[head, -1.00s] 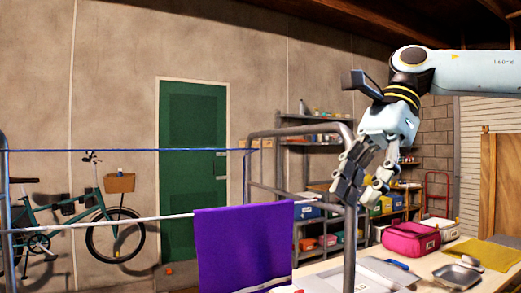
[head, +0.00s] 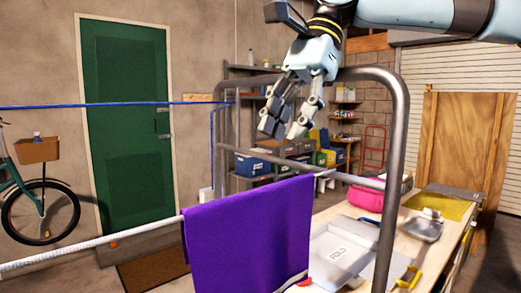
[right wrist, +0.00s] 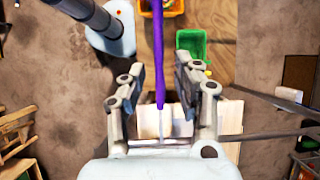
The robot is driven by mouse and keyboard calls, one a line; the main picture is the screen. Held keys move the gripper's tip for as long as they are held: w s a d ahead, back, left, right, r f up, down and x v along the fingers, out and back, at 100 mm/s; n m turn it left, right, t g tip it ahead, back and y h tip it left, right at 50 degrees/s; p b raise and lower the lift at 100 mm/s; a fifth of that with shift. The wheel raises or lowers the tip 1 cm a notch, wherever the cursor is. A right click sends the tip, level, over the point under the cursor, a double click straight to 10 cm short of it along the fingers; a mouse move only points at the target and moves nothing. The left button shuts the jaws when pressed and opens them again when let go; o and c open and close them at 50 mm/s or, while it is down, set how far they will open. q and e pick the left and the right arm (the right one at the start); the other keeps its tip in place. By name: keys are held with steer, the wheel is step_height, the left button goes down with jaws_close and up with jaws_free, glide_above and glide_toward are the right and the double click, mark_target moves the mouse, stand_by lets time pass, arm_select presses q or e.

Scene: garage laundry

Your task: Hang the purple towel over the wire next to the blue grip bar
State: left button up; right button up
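The purple towel (head: 245,230) hangs over the white wire (head: 90,243), its top edge sloping along the wire. In the right wrist view the towel (right wrist: 158,50) shows edge-on as a narrow strip between the fingers. My right gripper (head: 284,130) points down above the towel, clear of its top edge in the head view. Its fingers are spread apart with a gap on both sides of the strip, so it is open and empty. A blue wire (head: 100,105) runs behind. I cannot identify a blue grip bar for certain. My left gripper is not in view.
A grey tubular frame (head: 397,130) arches to the right of the towel. A green bin (right wrist: 190,43) lies below the gripper.

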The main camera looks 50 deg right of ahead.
mark_target(261, 188)
steer(key=b+x, duration=0.2)
steer(key=x, duration=0.7)
steer(key=shift+s+f+b, duration=0.2)
steer(key=shift+f+b, duration=0.1)
steer(key=shift+f, duration=0.05)
steer(key=shift+w+a+f+b, duration=0.1)
steer(key=shift+a+f+b, duration=0.15)
steer(key=shift+f+b, duration=0.15)
steer(key=shift+a, duration=0.1)
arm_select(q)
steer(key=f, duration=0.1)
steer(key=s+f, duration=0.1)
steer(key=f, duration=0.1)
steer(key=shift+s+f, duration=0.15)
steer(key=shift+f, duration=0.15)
arm_select(e)
steer(key=shift+c, duration=0.4)
jaws_close()
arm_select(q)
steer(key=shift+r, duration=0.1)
arm_select(e)
steer(key=shift+r, duration=0.15)
